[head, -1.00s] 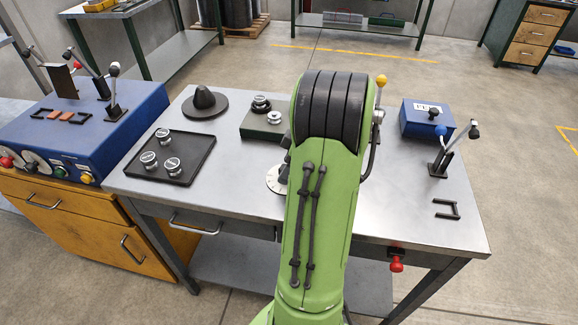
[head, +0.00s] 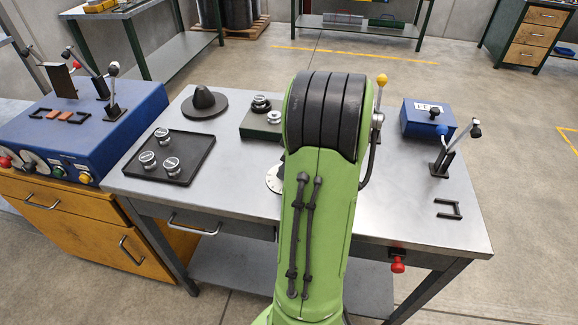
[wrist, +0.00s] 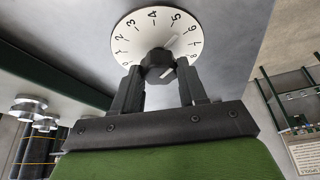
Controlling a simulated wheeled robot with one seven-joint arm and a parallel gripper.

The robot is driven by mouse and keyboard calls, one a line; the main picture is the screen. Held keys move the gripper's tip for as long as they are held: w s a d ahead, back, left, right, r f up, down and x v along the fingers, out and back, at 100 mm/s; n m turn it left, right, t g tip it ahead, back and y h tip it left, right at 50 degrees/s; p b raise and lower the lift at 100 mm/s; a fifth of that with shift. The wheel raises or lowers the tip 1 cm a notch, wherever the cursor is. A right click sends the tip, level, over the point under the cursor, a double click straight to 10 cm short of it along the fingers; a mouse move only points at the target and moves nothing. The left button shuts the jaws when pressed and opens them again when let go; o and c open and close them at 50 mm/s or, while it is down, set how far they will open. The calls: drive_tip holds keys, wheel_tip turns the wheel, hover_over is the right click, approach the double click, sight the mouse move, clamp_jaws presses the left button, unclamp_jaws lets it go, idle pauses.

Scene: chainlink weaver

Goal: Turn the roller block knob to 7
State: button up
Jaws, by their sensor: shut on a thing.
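The roller block knob (wrist: 157,65) is a dark knob in the middle of a round white dial (wrist: 141,29) with black numbers, in the wrist view. A pale pointer mark on it points up and right, roughly toward 5 to 6; the exact reading is unclear. My gripper (wrist: 158,73) is shut on the knob, one finger on each side. In the head view, only the left edge of the dial (head: 272,180) shows on the metal table (head: 235,165); my green arm hides the knob and my gripper.
A green block (head: 262,131) with silver and black knobs stands behind the dial. A black tray (head: 187,175) with 3 silver knobs lies to the left. A blue box (head: 428,119) and an upright lever (head: 441,160) stand on the right.

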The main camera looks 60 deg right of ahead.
drive_tip(key=m+h+b, duration=0.1)
drive_tip(key=m, duration=0.3)
drive_tip(key=shift+a+h, duration=0.15)
drive_tip(key=shift+h, duration=0.25)
drive_tip(key=shift+a+m+h+b, duration=0.1)
drive_tip(key=shift+m+h+b, duration=0.4)
drive_tip(key=shift+m, duration=1.6)
drive_tip(key=o, duration=1)
drive_tip(key=shift+o, duration=0.2)
drive_tip(key=shift+g, duration=0.3)
drive_tip(key=p+v, duration=0.5)
drive_tip(key=v, duration=1)
drive_tip(key=shift+a+r, duration=0.2)
drive_tip(key=shift+r, duration=0.1)
drive_tip(key=shift+s, duration=0.1)
